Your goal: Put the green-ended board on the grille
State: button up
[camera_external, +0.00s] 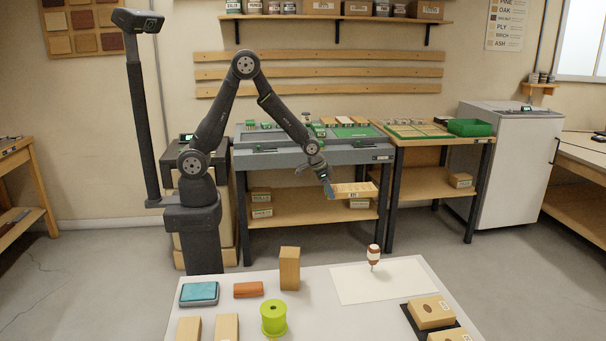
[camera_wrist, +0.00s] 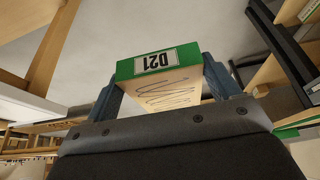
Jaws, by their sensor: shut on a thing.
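My gripper (camera_external: 328,188) is shut on a pale wooden board (camera_external: 358,189), held in the air in front of the grey bench. In the wrist view the board (camera_wrist: 168,92) sits between the two blue-grey fingers of my gripper (camera_wrist: 160,88). I cannot tell for sure which surface is the grille. A wooden top with a green-edged layout (camera_external: 415,131) stands right of the grey bench.
The grey bench (camera_external: 270,156) carries several small green-marked pieces and boards. A green tray (camera_external: 470,128) sits on the bench to its right.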

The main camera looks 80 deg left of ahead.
notch_tip(320, 180, up, 10)
jog(key=m+g+h, duration=0.1)
jog(key=m+h, duration=0.2)
jog(key=m, duration=0.6)
send_over(331, 273)
jog(key=s+a, duration=0.1)
notch_tip(331, 273, down, 10)
jog(key=shift+s+f, duration=0.1)
jog(key=shift+f, duration=2.3)
jog(key=shift+f, duration=0.15)
jog(key=o, duration=1.1)
